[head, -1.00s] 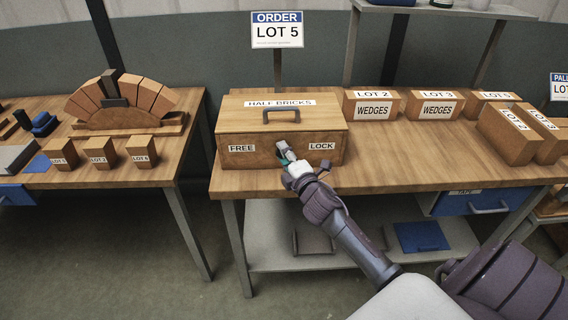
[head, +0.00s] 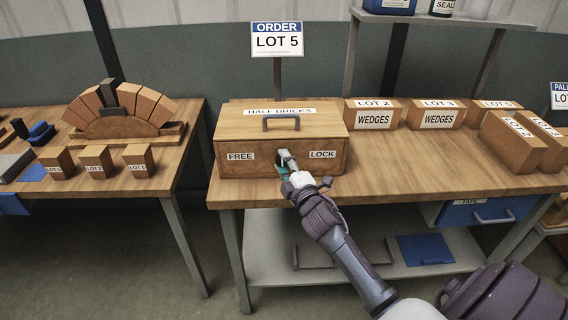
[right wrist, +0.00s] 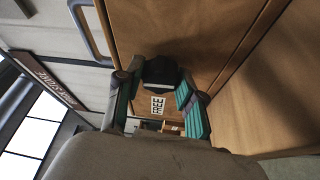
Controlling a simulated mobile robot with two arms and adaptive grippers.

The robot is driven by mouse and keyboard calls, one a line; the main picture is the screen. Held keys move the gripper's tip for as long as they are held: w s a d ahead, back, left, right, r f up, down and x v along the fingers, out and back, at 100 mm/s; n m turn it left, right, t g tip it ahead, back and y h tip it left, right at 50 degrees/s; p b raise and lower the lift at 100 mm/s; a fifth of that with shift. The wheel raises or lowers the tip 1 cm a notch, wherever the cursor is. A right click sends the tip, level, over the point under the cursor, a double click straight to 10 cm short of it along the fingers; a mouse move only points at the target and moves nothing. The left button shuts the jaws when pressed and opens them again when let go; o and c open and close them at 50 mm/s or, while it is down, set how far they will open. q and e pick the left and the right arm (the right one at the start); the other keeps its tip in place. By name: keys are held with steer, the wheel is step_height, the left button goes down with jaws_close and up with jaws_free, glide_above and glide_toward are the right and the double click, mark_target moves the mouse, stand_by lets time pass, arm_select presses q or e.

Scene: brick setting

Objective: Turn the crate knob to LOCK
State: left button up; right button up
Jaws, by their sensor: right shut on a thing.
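The wooden HALF BRICKS crate (head: 235,163) stands on the table, with a FREE label (head: 240,156) on the left of its front and a LOCK label (head: 322,154) on the right. My right gripper (head: 284,158) is at the middle of the crate front, between the labels. In the right wrist view its fingers are closed around the dark knob (right wrist: 161,72), and the FREE label (right wrist: 157,105) shows beyond it. The gripper hides the knob in the head view, so I cannot tell where it points. My left gripper is not in view.
A handle (head: 281,120) is on the crate lid. Several WEDGES and LOT boxes (head: 437,113) stand to the right on the table (head: 400,165). An ORDER LOT 5 sign (head: 277,40) stands behind the crate. A brick arch (head: 120,115) is on the left table.

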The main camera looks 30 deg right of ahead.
steer(key=o, duration=1.1)
steer(key=shift+o, duration=0.2)
steer(key=s+a+f, duration=0.1)
steer(key=s+a, duration=0.1)
steer(key=s, duration=0.9)
steer(key=shift+s, duration=0.4)
